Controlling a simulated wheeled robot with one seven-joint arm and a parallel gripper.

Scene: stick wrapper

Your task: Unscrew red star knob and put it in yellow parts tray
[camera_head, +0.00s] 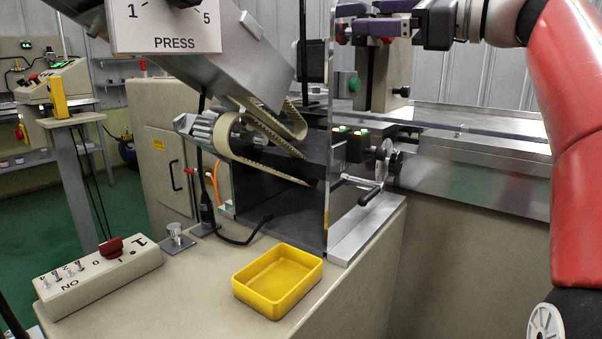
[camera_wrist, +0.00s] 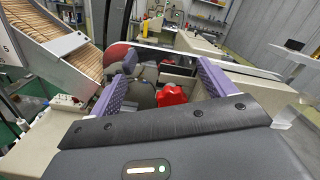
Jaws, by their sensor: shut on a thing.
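The red star knob (camera_wrist: 172,95) shows in the wrist view between the two purple fingers of my gripper (camera_wrist: 165,66). My gripper is shut on it, though the exact contact faces are not clear. In the head view my gripper (camera_head: 347,20) is at the top, above a grey upright block, reaching in from the right. The yellow parts tray (camera_head: 295,302) sits empty on the beige machine top in the lower middle of the head view, well below and left of my gripper.
A clear upright panel (camera_head: 329,130) stands between the tray side and my gripper. A hand crank (camera_head: 372,190) sticks out below my gripper. A switch box (camera_head: 100,277) and a small metal post (camera_head: 175,234) stand left of the tray. The bench top around the tray is mostly clear.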

